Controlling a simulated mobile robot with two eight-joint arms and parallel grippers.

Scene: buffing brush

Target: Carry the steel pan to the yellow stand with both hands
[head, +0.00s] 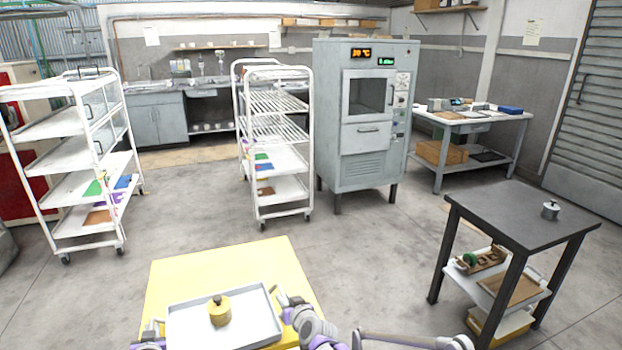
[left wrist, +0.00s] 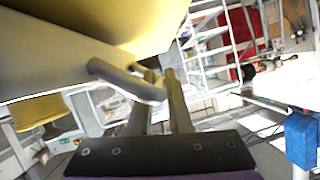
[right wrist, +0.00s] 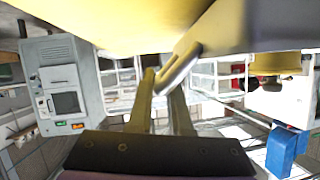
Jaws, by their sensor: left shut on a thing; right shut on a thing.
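The steel pan (head: 252,318) is a shallow grey rectangular tray, level over the yellow stand (head: 215,264) at the bottom of the head view. I cannot tell whether it touches the stand's top. A brass-yellow weight with a dark knob (head: 219,311) stands in the pan. My left gripper (head: 152,334) is shut on the pan's left handle, and the grey handle (left wrist: 125,80) shows between its fingers in the left wrist view. My right gripper (head: 288,306) is shut on the right handle (right wrist: 180,68), seen in the right wrist view. The pan's near edge is partly cut off.
A dark-topped table (head: 510,212) with a small metal weight (head: 550,209) stands at the right. White rack trolleys (head: 275,150) and (head: 75,165), a grey oven cabinet (head: 362,120) and a workbench (head: 470,125) stand beyond. The floor around the stand is clear.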

